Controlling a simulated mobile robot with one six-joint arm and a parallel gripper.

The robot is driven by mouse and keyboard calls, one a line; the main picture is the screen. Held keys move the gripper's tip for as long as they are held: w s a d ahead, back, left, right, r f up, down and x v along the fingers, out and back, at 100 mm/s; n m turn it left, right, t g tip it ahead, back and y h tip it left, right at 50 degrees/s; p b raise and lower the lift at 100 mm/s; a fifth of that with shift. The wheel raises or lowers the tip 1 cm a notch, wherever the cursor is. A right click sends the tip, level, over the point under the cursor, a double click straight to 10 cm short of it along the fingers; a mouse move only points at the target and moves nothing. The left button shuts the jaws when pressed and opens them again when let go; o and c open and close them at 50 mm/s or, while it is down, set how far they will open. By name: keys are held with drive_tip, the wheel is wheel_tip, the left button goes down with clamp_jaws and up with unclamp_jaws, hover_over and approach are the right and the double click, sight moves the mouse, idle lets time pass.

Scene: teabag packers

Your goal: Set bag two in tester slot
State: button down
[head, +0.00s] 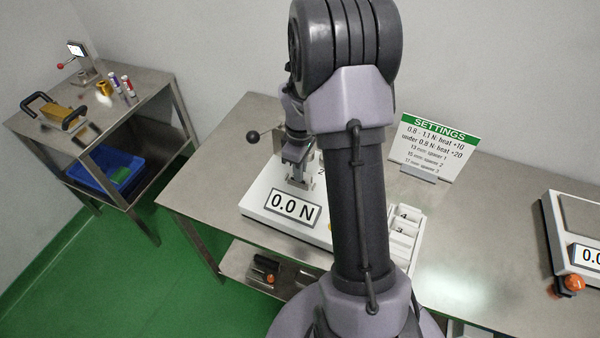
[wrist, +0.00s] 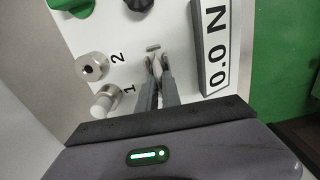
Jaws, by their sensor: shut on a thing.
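The tester (head: 262,205) is a white box on the steel table, its display (head: 296,208) reading 0.0 N. In the wrist view its white top shows a small dark slot (wrist: 153,47) just beyond my fingertips, and two round metal posts marked 2 (wrist: 92,66) and 1 (wrist: 104,98). Post 1 has a white piece at its end. My gripper (wrist: 158,66) is shut on a thin pale piece (wrist: 156,63), likely the bag, of which only a sliver shows. In the head view my gripper (head: 299,183) is low over the tester; the bag cannot be made out there.
A numbered white rack (head: 404,232) is partly behind my arm. A SETTINGS sign (head: 435,147) stands at the back. Another device (head: 574,235) with an orange knob is at the right. A side table (head: 95,105) stands at the left. The table's left corner is clear.

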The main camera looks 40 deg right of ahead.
drive_tip(key=shift+s+a+f+b, duration=0.15)
drive_tip(key=shift+s+f+b, duration=0.2)
drive_tip(key=shift+f, duration=0.25)
drive_tip(key=c, duration=1.5)
unclamp_jaws()
drive_tip(key=shift+f, duration=0.1)
drive_tip(key=shift+c, duration=0.2)
drive_tip(key=a+r+m+t+p, duration=0.1)
drive_tip(key=a+r+p, duration=0.15)
drive_tip(key=r, duration=0.75)
drive_tip(key=a+r+p, duration=0.2)
drive_tip(key=r+p, duration=0.2)
drive_tip(key=r, duration=0.5)
drive_tip(key=s+a+r+m+t, duration=0.2)
drive_tip(key=s+a+r+m, duration=0.3)
drive_tip(key=a+r, duration=0.5)
drive_tip(key=s+a+r+m+t+y, duration=0.1)
drive_tip(key=s+a+m+t+y, duration=0.1)
drive_tip(key=s+a, duration=0.8)
drive_tip(key=shift+s+r+m+t, duration=0.15)
drive_tip(key=shift+s+m+t, duration=0.25)
drive_tip(key=shift+s+m, duration=0.5)
